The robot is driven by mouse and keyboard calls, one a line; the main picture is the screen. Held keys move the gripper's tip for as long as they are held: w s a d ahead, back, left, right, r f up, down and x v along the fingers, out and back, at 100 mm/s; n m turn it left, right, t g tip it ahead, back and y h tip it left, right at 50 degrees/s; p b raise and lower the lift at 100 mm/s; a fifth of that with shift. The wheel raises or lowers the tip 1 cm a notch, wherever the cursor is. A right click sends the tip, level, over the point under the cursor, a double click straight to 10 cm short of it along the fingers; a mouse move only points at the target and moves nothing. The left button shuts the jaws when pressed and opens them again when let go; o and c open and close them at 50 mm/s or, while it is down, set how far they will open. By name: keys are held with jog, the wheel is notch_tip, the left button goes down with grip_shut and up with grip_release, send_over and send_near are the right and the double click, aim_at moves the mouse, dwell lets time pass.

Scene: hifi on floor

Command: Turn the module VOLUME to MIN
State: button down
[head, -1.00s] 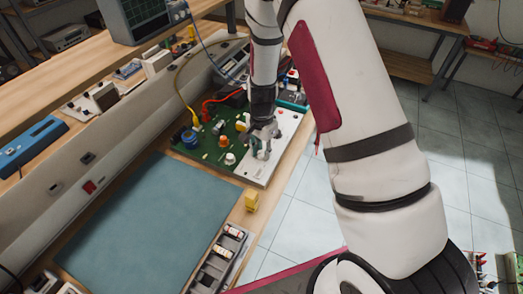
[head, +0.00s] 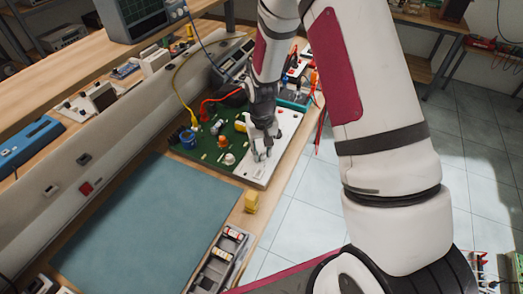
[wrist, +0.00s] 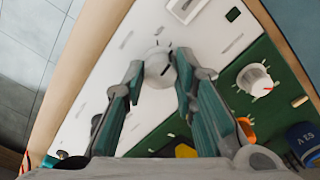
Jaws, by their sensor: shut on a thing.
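The module is a board with a green part (head: 209,149) and a white panel (head: 258,172) on the bench. My gripper (head: 262,152) reaches down over the white panel. In the wrist view, my gripper (wrist: 160,72) has its two fingers on either side of a pale grey round knob (wrist: 158,69) on the white panel, closed on it. A dark mark shows on the knob. The small print on the panel is too blurred to read, so I cannot confirm which label is VOLUME or MIN. In the head view the fingers mostly hide the knob.
A white knob with a red mark (wrist: 255,80) sits on the green part, near a blue cylinder (wrist: 303,143). A blue-green mat (head: 150,225), a yellow block (head: 251,201) and a grey tray (head: 220,262) lie nearer the front.

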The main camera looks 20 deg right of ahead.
aim_at(262, 153)
jog(key=n, duration=0.4)
jog(key=shift+n, duration=2.1)
jog(key=c, duration=1.3)
grip_release()
notch_tip(262, 153, up, 12)
jog(key=shift+r, duration=0.1)
